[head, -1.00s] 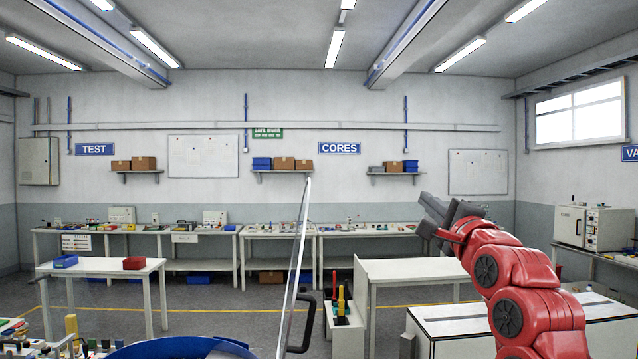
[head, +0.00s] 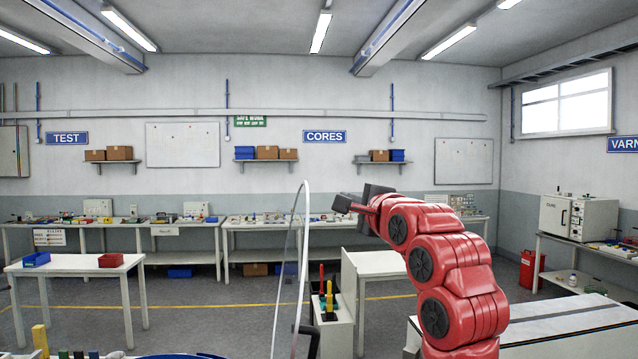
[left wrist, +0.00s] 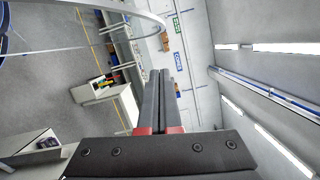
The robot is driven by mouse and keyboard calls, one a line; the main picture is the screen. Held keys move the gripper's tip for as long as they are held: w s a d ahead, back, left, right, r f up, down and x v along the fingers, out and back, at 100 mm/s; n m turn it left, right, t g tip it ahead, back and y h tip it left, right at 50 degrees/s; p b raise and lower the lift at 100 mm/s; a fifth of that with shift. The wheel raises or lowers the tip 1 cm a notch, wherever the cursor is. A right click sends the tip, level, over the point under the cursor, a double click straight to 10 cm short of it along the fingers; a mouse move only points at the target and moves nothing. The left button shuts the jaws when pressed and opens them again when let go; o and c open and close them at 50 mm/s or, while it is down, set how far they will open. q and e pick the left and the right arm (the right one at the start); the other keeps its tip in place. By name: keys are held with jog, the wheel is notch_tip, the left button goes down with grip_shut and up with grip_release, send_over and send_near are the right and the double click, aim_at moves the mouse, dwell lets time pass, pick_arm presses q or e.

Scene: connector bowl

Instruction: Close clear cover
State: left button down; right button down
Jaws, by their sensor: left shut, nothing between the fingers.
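The clear cover (head: 304,235) stands upright in the head view, seen nearly edge-on as a thin pale rim. A dark handle-like part shows low beside it. Its curved rim also crosses the upper left of the left wrist view (left wrist: 152,18). A sliver of blue rim (head: 180,356) shows at the bottom edge of the head view. My left gripper (head: 346,203), on the red arm, is just right of the cover in the picture and points left toward it. Its fingers are together and empty in the left wrist view (left wrist: 159,76). Contact with the cover is not visible. My right gripper is out of view.
A small white stand (head: 335,330) with red and yellow-handled tools is beyond the cover. A white table (head: 85,266) with blue and red bins is at left. Small parts lie at the bottom left. Long benches line the back wall.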

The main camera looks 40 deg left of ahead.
pick_arm(q)
jog(key=s+a+p, duration=0.1)
jog(key=a+p, duration=0.3)
jog(key=a, duration=0.3)
jog(key=shift+r, duration=0.35)
